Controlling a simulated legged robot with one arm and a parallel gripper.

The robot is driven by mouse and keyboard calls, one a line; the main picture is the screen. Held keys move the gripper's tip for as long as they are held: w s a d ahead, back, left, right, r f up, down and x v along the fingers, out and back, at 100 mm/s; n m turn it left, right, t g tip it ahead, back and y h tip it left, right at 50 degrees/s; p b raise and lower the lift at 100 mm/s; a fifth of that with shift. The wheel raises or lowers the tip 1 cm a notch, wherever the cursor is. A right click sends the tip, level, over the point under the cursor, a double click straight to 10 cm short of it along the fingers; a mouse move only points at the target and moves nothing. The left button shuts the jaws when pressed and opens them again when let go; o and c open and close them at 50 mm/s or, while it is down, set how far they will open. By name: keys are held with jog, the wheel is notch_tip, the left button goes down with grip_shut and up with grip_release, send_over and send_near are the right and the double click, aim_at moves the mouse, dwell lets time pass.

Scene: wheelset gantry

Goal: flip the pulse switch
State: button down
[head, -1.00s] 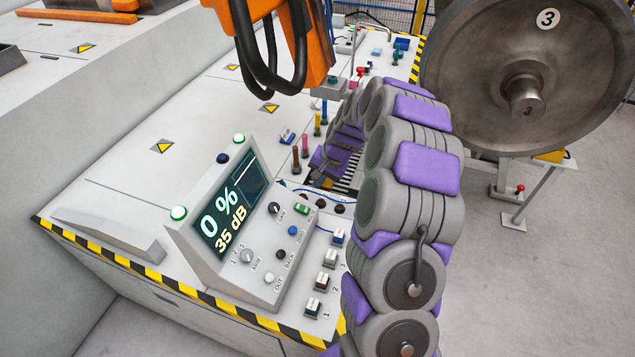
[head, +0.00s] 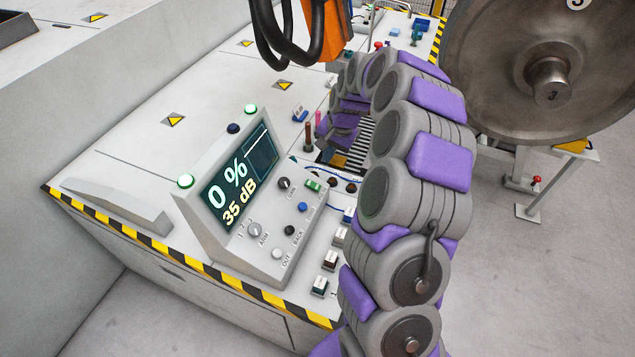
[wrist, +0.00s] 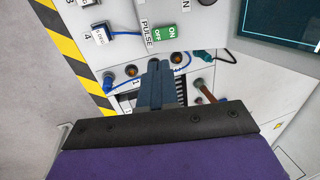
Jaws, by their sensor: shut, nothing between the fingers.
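The pulse switch is a small green rocker (wrist: 165,33) marked ON and OFF, beside the printed word PULSE in the wrist view. It also shows as a green patch on the sloped console (head: 209,238) in the head view. My gripper (wrist: 155,66) is shut and empty. In the wrist view its dark fingertips lie just below the switch, near the panel's lower edge. I see no clear contact, and the gap in depth is hard to judge. In the head view my arm reaches past the console's right side, and the fingertips cannot be made out.
The console screen (head: 232,193) reads 0 % and 35 dB. Knobs and buttons surround the switch, with a row of numbered switches (head: 330,261) to the right. Upright coloured pegs (head: 308,137) and cables stand behind. An orange machine arm (head: 328,30) hangs above; a large wheel (head: 545,75) is at right.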

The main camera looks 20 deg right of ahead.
jog(key=b, duration=0.4)
send_near(317, 188)
jog(key=x, duration=0.7)
jog(key=shift+w, duration=0.3)
jog(key=shift+s+f+t+y, duration=0.15)
jog(key=shift+f+t+y, duration=0.05)
jog(key=shift+t+y, duration=0.1)
jog(key=shift+s+d+p, duration=0.1)
jog(key=shift+s+p, duration=0.15)
jog(key=shift+p, duration=0.45)
jog(key=shift+f+b, duration=0.25)
jog(key=shift+b, duration=0.05)
jog(key=shift+w, duration=0.1)
